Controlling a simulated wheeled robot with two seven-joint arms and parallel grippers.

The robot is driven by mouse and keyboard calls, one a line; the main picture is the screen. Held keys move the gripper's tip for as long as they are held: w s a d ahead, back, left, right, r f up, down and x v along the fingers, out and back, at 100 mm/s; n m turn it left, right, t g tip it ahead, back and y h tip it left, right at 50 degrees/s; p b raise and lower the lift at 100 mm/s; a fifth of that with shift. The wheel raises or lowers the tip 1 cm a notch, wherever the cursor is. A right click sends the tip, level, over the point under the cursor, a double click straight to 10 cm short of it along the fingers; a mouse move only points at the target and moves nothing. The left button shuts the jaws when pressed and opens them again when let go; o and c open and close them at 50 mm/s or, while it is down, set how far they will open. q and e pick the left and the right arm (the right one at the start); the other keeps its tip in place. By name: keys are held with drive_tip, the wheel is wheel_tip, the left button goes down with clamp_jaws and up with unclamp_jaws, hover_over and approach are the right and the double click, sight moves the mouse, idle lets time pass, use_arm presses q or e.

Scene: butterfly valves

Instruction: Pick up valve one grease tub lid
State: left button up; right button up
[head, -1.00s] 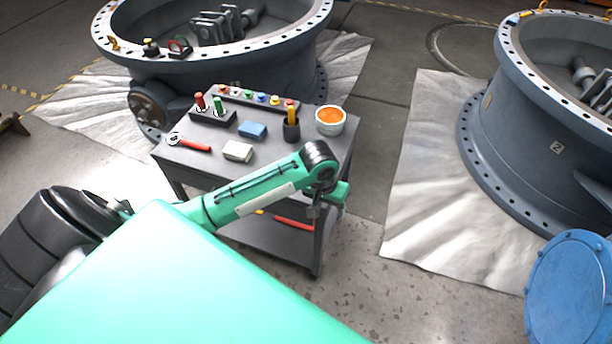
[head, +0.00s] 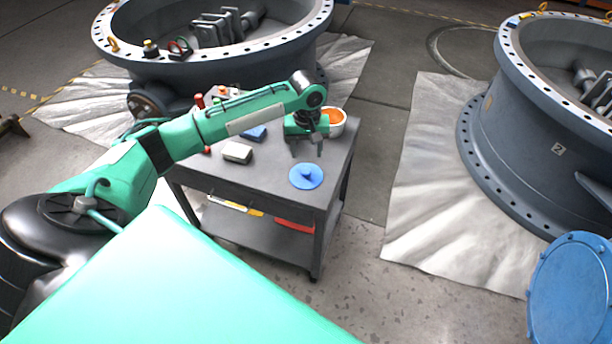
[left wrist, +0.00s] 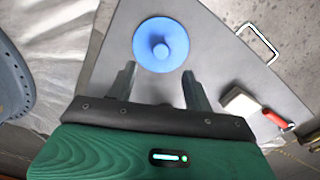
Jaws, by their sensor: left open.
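The blue round lid (head: 306,176) with a small knob lies flat on the cart top near its front right corner. It also shows in the left wrist view (left wrist: 161,46), beyond the fingertips. My left gripper (head: 306,150) is open and empty, fingers pointing down, above the cart top and just behind the lid in the head view. In the left wrist view its two fingers (left wrist: 160,82) stand apart, with the lid ahead of the gap. The open grease tub (head: 338,122) with orange grease stands behind the gripper, partly hidden by it. My right gripper is not in view.
The grey cart (head: 270,183) also carries a pale block (head: 237,152), a blue block (head: 254,134) and a red-handled tool (left wrist: 274,119). My left arm hides part of the cart top. Large valve bodies stand behind (head: 225,62) and at right (head: 550,130).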

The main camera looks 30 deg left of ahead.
sight(306, 171)
use_arm(q)
wheel_tip(306, 171, down, 3)
drive_tip(key=shift+f, duration=0.1)
wheel_tip(306, 171, down, 4)
drive_tip(key=shift+a+f, duration=0.1)
drive_tip(key=shift+a, duration=0.05)
drive_tip(key=shift+f, duration=0.45)
drive_tip(key=c, duration=1)
drive_tip(key=shift+c, duration=0.3)
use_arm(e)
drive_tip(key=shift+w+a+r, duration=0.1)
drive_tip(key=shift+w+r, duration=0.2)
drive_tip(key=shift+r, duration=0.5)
